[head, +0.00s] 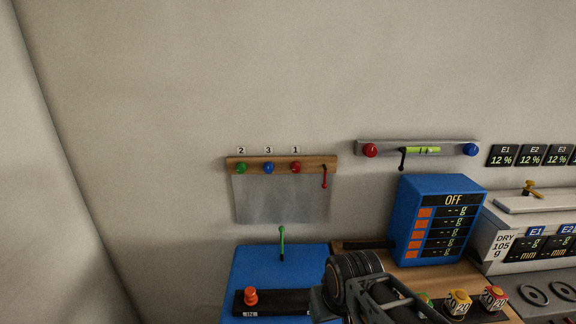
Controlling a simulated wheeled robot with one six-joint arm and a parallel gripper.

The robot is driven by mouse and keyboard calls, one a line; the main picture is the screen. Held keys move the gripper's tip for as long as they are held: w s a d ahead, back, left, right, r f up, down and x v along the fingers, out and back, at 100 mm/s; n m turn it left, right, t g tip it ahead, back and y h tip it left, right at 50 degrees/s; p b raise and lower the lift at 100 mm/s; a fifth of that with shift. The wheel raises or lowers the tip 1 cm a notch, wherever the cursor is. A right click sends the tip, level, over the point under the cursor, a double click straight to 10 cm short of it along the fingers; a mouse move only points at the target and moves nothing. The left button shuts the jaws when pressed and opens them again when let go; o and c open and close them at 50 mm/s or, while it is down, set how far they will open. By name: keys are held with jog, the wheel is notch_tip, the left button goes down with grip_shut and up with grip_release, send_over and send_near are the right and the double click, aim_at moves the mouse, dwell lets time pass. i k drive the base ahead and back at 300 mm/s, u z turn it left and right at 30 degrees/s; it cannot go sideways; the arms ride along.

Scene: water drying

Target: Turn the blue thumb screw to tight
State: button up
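A round blue knob (268,167) sits on a wooden rail (313,161) on the wall, under the label 3. It stands between a green knob (242,168) under 2 and a red knob (296,167) under 1. Another blue knob (471,149) is at the right end of a grey wall rail (437,146), with a red knob (370,150) at its left end. I cannot tell which blue knob is the thumb screw. My gripper (385,298) is at the bottom centre, below and apart from both rails. Its fingertips cannot be made out.
A yellow-green level vial (422,150) and a black lever (402,158) are on the grey rail. A blue box reading OFF (440,195) stands below it. A green upright pin (282,243) and orange knob (250,296) are left of my arm. Numbered cubes (457,303) are right.

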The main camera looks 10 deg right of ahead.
aim_at(268, 167)
jog(key=z, duration=0.05)
jog(key=k, duration=1.05)
jog(key=u, duration=0.9)
jog(key=i, duration=1.4)
jog(key=z, duration=0.8)
